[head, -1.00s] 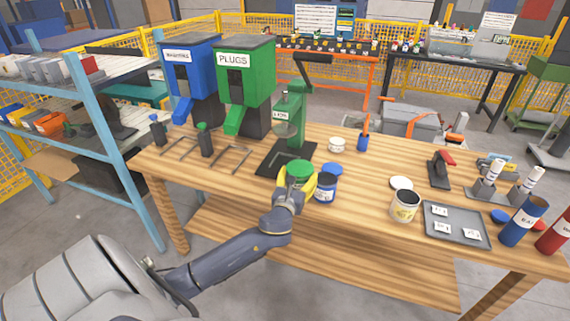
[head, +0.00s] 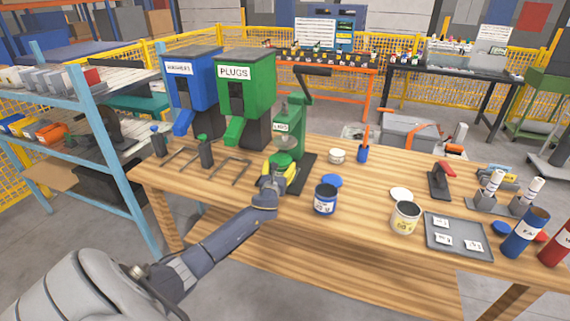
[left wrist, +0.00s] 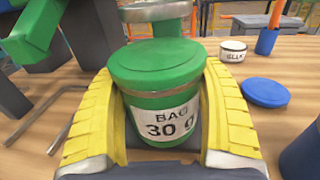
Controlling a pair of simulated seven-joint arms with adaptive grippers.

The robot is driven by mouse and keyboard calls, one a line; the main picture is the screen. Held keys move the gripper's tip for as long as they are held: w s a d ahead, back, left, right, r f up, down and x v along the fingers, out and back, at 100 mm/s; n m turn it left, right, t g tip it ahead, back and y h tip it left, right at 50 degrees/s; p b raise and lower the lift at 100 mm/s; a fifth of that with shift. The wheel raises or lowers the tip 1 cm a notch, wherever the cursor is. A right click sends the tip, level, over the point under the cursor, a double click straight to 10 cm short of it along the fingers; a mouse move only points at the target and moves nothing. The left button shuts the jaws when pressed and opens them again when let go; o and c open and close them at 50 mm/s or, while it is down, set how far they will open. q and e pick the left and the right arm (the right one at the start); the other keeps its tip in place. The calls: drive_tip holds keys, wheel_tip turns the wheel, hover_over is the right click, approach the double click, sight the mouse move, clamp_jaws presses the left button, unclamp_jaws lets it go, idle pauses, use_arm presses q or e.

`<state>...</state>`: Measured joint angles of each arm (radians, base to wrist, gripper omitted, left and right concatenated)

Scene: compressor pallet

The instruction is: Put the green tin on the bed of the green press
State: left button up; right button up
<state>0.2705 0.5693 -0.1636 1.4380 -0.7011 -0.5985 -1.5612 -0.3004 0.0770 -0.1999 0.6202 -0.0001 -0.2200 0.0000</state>
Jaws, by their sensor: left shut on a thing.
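The green tin (head: 283,160), with a lid and a "BAG 30 g" label, is upright between the yellow fingers of my left gripper (head: 279,176). In the left wrist view the fingers close on both sides of the tin (left wrist: 158,95). The green press (head: 296,118) stands behind it, and its dark bed (head: 305,176) shows to the right of the gripper. The press's grey round ram (left wrist: 156,12) appears just beyond and above the lid. I cannot tell whether the tin touches the bed. My right gripper is not in view.
A blue open tin (head: 325,203) and a blue lid (head: 332,181) are right of the press. A white glue tub (head: 337,156) stands behind. The green PLUGS bin (head: 245,95) is to the left. The wooden table (head: 365,230) has clear room in front.

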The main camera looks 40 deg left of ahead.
use_arm(q)
drive_tip(key=x, duration=0.8)
drive_tip(key=shift+w+a, duration=0.1)
drive_tip(key=shift+w, duration=0.25)
drive_tip(key=shift+f, duration=1.75)
drive_tip(key=shift+f, duration=0.1)
drive_tip(key=o, duration=1.2)
drive_tip(key=shift+o, duration=0.2)
drive_tip(key=v, duration=1.2)
